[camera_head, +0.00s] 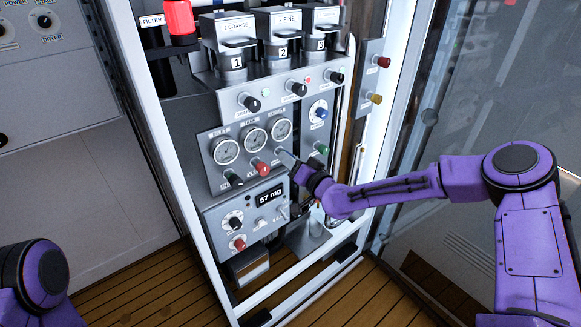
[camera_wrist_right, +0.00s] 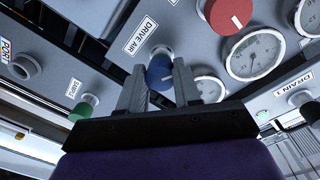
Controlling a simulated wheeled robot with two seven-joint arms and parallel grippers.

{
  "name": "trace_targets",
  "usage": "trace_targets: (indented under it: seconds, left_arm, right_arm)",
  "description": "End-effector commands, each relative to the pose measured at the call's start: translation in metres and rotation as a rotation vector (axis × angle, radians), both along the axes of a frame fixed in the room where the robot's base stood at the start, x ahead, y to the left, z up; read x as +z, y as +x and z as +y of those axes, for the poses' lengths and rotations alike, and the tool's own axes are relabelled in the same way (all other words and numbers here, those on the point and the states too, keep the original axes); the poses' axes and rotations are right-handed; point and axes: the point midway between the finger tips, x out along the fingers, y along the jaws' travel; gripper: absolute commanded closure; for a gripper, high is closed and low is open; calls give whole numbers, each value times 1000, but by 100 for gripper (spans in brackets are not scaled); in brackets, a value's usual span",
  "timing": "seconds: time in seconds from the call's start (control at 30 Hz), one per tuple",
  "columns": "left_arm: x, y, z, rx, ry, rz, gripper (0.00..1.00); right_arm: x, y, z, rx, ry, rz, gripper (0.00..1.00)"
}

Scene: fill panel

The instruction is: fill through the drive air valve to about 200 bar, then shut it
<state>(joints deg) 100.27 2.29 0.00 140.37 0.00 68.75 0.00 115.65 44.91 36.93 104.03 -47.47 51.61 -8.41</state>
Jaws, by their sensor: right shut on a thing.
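The blue drive air valve knob (camera_wrist_right: 160,73), under a DRIVE AIR label, sits between the two fingers of my right gripper (camera_wrist_right: 160,85) in the wrist view. The fingers are shut on its sides. In the head view my right gripper (camera_head: 287,157) reaches the panel just below the right-hand gauge (camera_head: 281,130) and covers the knob. A middle gauge (camera_head: 254,139) and a left gauge (camera_head: 226,151) stand beside it. The needles are too small to read in bar. My left gripper is out of view; only part of my left arm shows at the bottom left.
A green SAMPLE knob (camera_wrist_right: 83,107) is to the other side. A display (camera_head: 270,195) reads 57 mg. Black drain knobs (camera_head: 249,102) sit above. A glass door (camera_head: 470,130) stands open at right.

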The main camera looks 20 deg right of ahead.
Motion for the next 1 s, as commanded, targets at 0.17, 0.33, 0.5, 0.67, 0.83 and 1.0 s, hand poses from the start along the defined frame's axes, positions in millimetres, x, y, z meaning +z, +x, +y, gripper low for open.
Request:
trace_targets:
  seconds: [0.17, 0.33, 0.5, 0.67, 0.83, 1.0]
  left_arm:
    - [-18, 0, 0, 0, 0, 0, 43]
    - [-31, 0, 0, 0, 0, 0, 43]
    - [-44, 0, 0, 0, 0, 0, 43]
    - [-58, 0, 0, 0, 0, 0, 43]
    - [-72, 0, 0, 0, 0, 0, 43]
    - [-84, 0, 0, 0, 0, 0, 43]
  right_arm:
    - [-4, 0, 0, 0, 157, 56, 98]
    - [-4, 0, 0, 0, 309, 111, 98]
    - [-4, 0, 0, 0, 461, 166, 98]
    - [-4, 0, -1, -1, 606, 218, 98]
    - [-4, 0, -1, 0, 751, 272, 98]
    - [-3, 0, -1, 0, 878, 318, 98]
